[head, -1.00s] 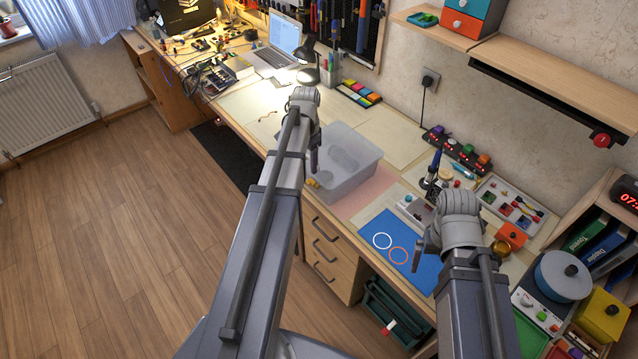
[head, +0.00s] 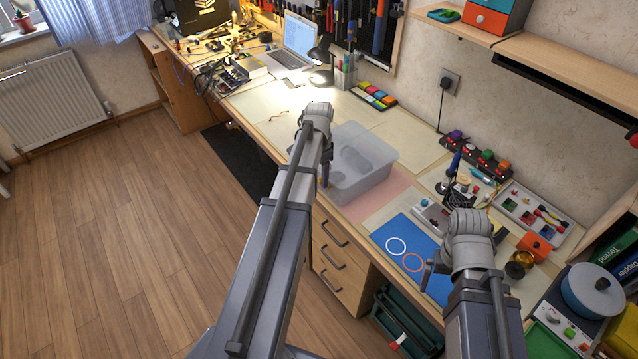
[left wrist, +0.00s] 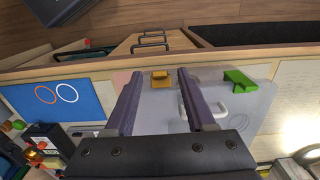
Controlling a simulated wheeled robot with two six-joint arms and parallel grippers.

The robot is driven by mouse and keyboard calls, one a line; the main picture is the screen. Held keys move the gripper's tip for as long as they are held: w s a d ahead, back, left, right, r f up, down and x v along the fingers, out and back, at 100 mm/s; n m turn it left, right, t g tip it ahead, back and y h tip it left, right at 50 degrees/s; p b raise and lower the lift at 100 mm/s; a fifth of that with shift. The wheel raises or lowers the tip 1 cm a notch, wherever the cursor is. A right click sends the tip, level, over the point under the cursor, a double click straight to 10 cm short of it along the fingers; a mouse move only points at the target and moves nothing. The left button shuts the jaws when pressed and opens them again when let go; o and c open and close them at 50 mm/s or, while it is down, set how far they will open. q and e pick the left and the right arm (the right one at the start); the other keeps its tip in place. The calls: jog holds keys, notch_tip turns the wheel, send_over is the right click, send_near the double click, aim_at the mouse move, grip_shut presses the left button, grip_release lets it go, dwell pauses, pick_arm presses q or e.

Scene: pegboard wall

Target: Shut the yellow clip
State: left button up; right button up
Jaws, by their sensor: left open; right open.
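A green clip (left wrist: 238,82) sits further right on the same edge and looks tilted up. In the head view the box (head: 372,178) stands on the bench, and my left gripper (head: 325,172) points down at its left side, hiding the yellow clip. My left gripper (left wrist: 160,75) is open and empty. My right gripper (head: 432,268) is open over the blue mat (head: 408,242).
A soldering iron stand (head: 452,185) and a parts tray (head: 530,212) lie right of the box. A lamp (head: 320,60) and laptop (head: 298,38) stand behind. Drawers (head: 335,255) are below the bench edge. Open floor (head: 110,230) is at left.

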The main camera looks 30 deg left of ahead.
pick_arm(q)
jog(key=shift+f, duration=0.2)
grip_shut()
dwell(0.4)
